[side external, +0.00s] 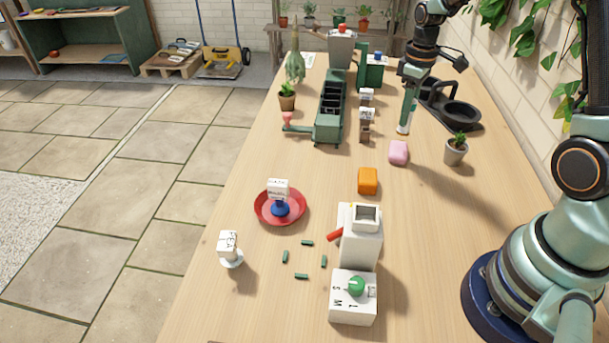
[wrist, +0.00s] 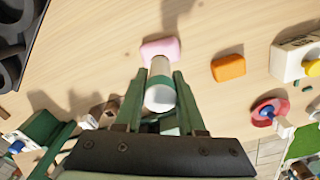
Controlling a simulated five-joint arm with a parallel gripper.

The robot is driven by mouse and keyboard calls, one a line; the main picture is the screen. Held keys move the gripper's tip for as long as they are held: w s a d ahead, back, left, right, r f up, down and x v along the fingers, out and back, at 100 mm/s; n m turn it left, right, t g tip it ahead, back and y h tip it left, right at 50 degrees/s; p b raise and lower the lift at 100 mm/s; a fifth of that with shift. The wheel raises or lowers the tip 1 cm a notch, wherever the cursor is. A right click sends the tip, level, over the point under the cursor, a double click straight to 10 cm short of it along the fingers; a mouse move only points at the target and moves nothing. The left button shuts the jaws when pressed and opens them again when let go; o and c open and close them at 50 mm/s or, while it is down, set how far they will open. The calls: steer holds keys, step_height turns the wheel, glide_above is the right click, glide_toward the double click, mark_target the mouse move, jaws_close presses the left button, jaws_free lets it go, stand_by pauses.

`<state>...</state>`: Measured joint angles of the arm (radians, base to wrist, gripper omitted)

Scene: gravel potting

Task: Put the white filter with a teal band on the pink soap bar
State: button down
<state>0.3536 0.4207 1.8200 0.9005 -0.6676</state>
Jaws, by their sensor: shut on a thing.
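The white filter with a teal band (wrist: 160,97) is between the fingers of my gripper (wrist: 160,90), which is shut on it. In the side view the filter (side external: 404,127) hangs roughly upright below my gripper (side external: 409,104), its lower end showing white. The pink soap bar (side external: 399,153) lies on the table just in front of the filter in that view. In the wrist view the soap bar (wrist: 161,48) shows just beyond the filter's far end. The filter looks apart from the soap; its exact height above the table is hard to tell.
An orange block (side external: 368,181) lies nearby, left of and nearer than the soap. A potted plant (side external: 455,150) stands to the right, and a black double-ring holder (side external: 455,110) is behind. The green machine (side external: 330,110) and small labelled blocks (side external: 366,115) stand left.

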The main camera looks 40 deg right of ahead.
steer(key=shift+f, duration=2.2)
steer(key=shift+f, duration=0.1)
steer(key=c, duration=0.5)
jaws_free()
